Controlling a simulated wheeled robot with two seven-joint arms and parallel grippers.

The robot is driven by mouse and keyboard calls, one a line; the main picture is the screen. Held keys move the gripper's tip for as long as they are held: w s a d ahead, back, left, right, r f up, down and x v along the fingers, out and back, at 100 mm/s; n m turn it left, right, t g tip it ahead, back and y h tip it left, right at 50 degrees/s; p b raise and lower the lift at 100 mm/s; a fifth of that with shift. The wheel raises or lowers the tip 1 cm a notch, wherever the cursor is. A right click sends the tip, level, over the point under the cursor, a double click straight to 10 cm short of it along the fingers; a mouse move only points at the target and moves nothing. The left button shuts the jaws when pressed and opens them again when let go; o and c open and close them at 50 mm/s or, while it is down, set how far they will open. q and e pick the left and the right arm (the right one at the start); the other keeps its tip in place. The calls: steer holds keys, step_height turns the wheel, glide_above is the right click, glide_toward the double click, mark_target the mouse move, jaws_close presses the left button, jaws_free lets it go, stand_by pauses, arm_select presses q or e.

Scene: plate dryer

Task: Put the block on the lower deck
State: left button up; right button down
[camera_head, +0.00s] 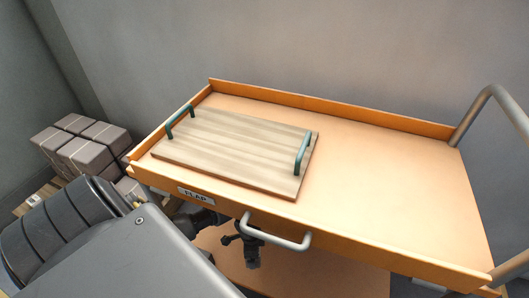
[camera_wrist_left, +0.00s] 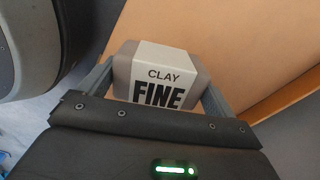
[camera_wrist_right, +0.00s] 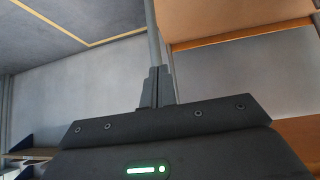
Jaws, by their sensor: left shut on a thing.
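The block (camera_wrist_left: 165,75), grey with a white band reading "CLAY FINE", sits between the fingers of my left gripper (camera_wrist_left: 160,85) in the left wrist view. That gripper is shut on it. A pale orange deck surface (camera_wrist_left: 215,25) lies beyond the block; I cannot tell whether they touch. In the head view the block is hidden, and the lower deck (camera_head: 290,276) shows partly beneath the cart's top deck (camera_head: 375,170). My right gripper (camera_wrist_right: 157,88) has its fingers together, with nothing clearly between them; a thin grey bar rises behind their tips.
A wooden board (camera_head: 235,150) with two green handles lies on the top deck. A grey handle (camera_head: 275,230) sticks out from the cart's front edge, near a small label (camera_head: 195,195). Wrapped grey parcels (camera_head: 85,150) are stacked at left. The top deck's right half is bare.

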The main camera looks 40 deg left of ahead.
arm_select(q)
steer(key=w+f+b, duration=0.1)
steer(key=d+f+b, duration=0.1)
steer(key=f, duration=0.1)
steer(key=shift+w+d, duration=0.1)
steer(key=shift+w, duration=0.3)
steer(key=shift+w+d+f+b, duration=0.4)
steer(key=shift+w+f+b, duration=0.25)
steer(key=shift+f+b, duration=0.15)
arm_select(e)
steer(key=w+a+r+n+t+y, duration=0.35)
steer(key=a+r+t+y, duration=0.45)
steer(key=r, duration=0.4)
arm_select(q)
steer(key=shift+w+d+f, duration=0.1)
steer(key=shift+w+f, duration=0.05)
steer(key=shift+w+d+f+b, duration=0.15)
steer(key=shift+w+f+b, duration=0.05)
steer(key=shift+f+b, duration=0.45)
step_height(320, 180, down, 2)
steer(key=shift+f+b, duration=0.1)
steer(key=shift+b, duration=1)
arm_select(e)
step_height(320, 180, up, 7)
steer(key=t+y, duration=0.2)
steer(key=t, duration=0.4)
steer(key=shift+s+d+r+m+t, duration=0.15)
steer(key=shift+s+d+m+t, duration=0.1)
steer(key=shift+s+m+t, duration=0.2)
